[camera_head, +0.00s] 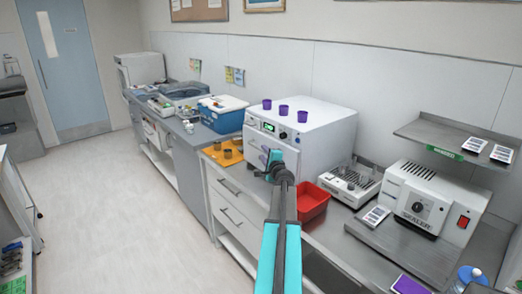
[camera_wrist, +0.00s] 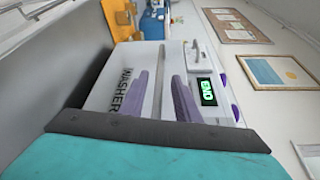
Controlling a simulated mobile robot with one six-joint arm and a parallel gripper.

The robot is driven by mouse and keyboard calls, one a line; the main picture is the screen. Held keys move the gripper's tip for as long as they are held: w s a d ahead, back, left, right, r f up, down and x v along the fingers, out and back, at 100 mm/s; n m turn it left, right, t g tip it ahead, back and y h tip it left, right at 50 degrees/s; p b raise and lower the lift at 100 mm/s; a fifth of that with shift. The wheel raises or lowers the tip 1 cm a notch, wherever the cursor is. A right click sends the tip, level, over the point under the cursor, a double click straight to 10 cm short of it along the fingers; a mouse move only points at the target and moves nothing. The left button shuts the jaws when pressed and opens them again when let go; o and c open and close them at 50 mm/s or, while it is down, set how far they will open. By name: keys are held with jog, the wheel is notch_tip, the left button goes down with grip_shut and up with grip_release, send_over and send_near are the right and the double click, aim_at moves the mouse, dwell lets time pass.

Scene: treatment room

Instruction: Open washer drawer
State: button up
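The washer (camera_head: 310,127) is a white box on the counter with several purple cups on top and a lit green display (camera_head: 267,127). Its drawer front (camera_wrist: 112,85), marked WASHER, fills the middle of the wrist view, which is turned sideways. The drawer looks shut. A pale handle bar (camera_wrist: 161,80) runs along the front. My gripper (camera_head: 275,160) is in front of the washer and hides part of the drawer. In the wrist view, my gripper's two purplish fingers (camera_wrist: 160,76) are apart, with the bar between them. I cannot tell whether they touch it.
A red bin (camera_head: 313,203), a rack of tubes (camera_head: 349,184) and a sealer (camera_head: 431,203) stand right of the washer. An orange tray (camera_head: 222,154) with brown cups and a blue cooler box (camera_head: 222,115) are to its left. The floor (camera_head: 110,205) beside the counter is clear.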

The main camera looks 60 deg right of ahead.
aim_at(261, 150)
jog(key=shift+p+x, duration=0.65)
jog(key=shift+x, duration=1.7)
grip_shut()
